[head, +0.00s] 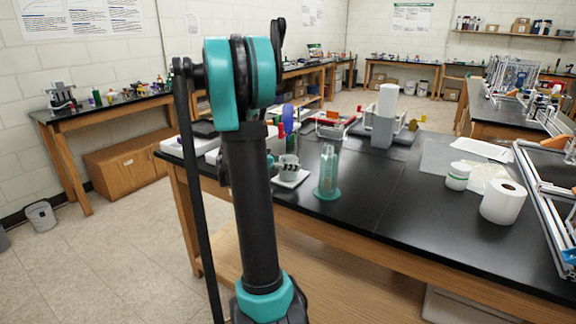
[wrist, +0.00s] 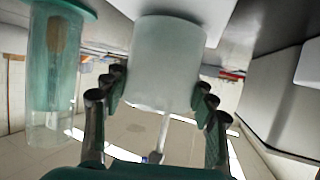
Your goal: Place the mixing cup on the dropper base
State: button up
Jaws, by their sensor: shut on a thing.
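The mixing cup (head: 288,159) is a pale, frosted, wide cup near the left front edge of the black table. My gripper (wrist: 163,84) is shut on it, with a finger on each side of its wall (wrist: 165,50). In the head view, the cup is over a white square plate (head: 294,182); I cannot tell if they touch. Just right of it stands a clear cylinder with a round green foot (head: 328,193), probably the dropper base. The wrist view, which looks upside down, shows this cylinder (wrist: 52,75) at left, with a brownish thing inside, apart from the cup.
Behind the cup are a blue disc (head: 288,118), a red-framed rack (head: 328,125) and a tall grey block with a white cylinder (head: 388,100). A white jar (head: 458,176) and a paper roll (head: 503,202) stand at right. The table middle is clear. My arm hides part of the left side.

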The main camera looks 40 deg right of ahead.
jog(key=shift+f, duration=0.25)
jog(key=o, duration=1)
jog(key=v, duration=1.2)
jog(key=s+a+f+n+t+y, duration=0.1)
jog(key=s+a+f+n+y, duration=0.3)
jog(key=s+a+f+n, duration=0.2)
jog(key=s+a+f+n+t+y, duration=0.1)
jog(key=s+a+f+n+y, duration=0.4)
jog(key=a, duration=0.6)
jog(key=s+a+f+n+t+y, duration=0.2)
jog(key=s+a+f+n+y, duration=0.2)
jog(key=s+a+f+n, duration=0.3)
jog(key=shift+s+a+f, duration=0.2)
jog(key=shift+a, duration=0.4)
jog(key=shift+s+a+f, duration=0.2)
jog(key=shift+a, duration=0.45)
